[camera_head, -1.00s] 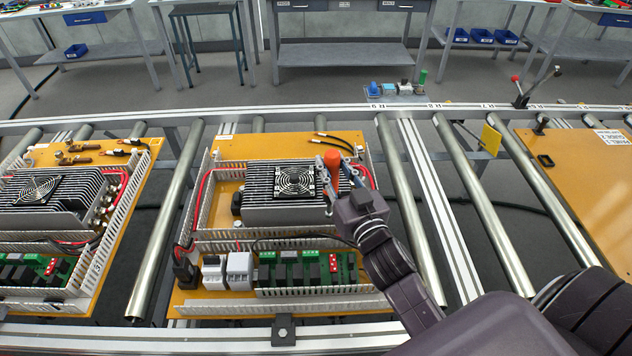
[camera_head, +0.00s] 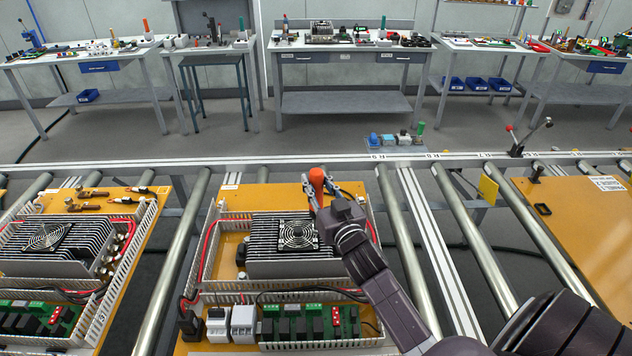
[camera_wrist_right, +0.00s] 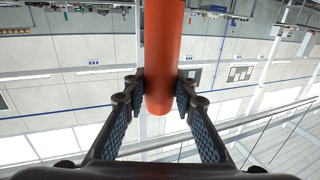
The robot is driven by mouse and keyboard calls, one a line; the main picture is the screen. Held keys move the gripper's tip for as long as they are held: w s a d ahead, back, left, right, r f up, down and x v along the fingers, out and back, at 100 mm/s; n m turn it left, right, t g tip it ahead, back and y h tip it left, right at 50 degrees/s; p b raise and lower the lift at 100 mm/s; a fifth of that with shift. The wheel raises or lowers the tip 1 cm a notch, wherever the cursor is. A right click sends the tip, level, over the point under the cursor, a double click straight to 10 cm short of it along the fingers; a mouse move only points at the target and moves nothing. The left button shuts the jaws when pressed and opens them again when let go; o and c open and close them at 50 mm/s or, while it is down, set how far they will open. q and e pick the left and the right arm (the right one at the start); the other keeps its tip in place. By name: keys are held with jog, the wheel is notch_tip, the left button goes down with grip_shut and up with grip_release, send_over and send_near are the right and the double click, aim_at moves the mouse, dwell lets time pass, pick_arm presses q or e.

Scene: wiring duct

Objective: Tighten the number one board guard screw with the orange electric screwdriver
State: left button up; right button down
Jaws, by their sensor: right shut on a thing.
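My right gripper (camera_head: 322,196) is shut on the orange electric screwdriver (camera_head: 317,180), above the back edge of the middle board (camera_head: 284,198). In the right wrist view the two fingers of the gripper (camera_wrist_right: 157,95) press on both sides of the orange body (camera_wrist_right: 163,50). The screwdriver's tip is hidden behind the hand in the head view. The middle board carries a finned heat sink with a fan (camera_head: 297,233) and a green circuit board (camera_head: 310,322) at its front. I cannot make out the number one guard screw. My left gripper is not in view.
Another board (camera_head: 150,202) with a heat sink lies on the left. An orange panel (camera_head: 575,225) lies on the right. Metal rollers (camera_head: 172,265) run between them. Small parts (camera_head: 395,139) stand beyond the back rail. Workbenches (camera_head: 345,47) line the wall.

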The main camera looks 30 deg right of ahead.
aim_at(319, 201)
jog(key=shift+f+b, duration=1.7)
jog(key=shift+f, duration=0.8)
jog(key=shift+p, duration=0.3)
jog(key=shift+f+b, duration=0.55)
jog(key=shift+f, duration=0.2)
